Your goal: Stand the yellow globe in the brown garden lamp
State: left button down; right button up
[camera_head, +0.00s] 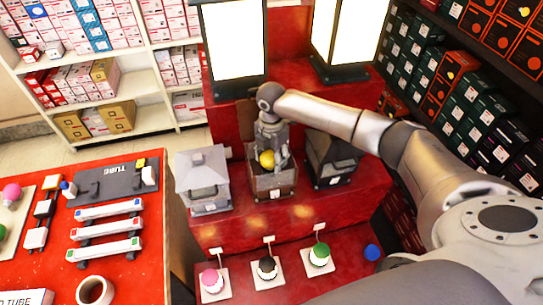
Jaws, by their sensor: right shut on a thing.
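The brown garden lamp (272,186) stands on the red stepped display, between a grey lamp (204,182) and a black lamp (333,160). Its top looks open. My right gripper (268,153) points down at the lamp's opening and is shut on the yellow globe (266,159). The globe shows at the opening, in front of the far rim. Whether its base touches the lamp's inside is hidden. My left gripper is out of view.
Pink (211,280), black (267,268) and green (319,255) globes sit on white cards on the lower step. A blue ball (372,252) lies to their right. Tall lit lanterns (236,42) stand behind. A red table (130,275) with tubes is at left.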

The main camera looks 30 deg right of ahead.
jog(key=shift+f, duration=0.5)
jog(key=o, duration=1.1)
jog(key=shift+r, duration=0.1)
jog(key=shift+r, duration=0.15)
notch_tip(320, 180, up, 12)
jog(key=shift+s+f, duration=0.1)
jog(key=shift+f, duration=0.1)
jog(key=shift+f, duration=0.1)
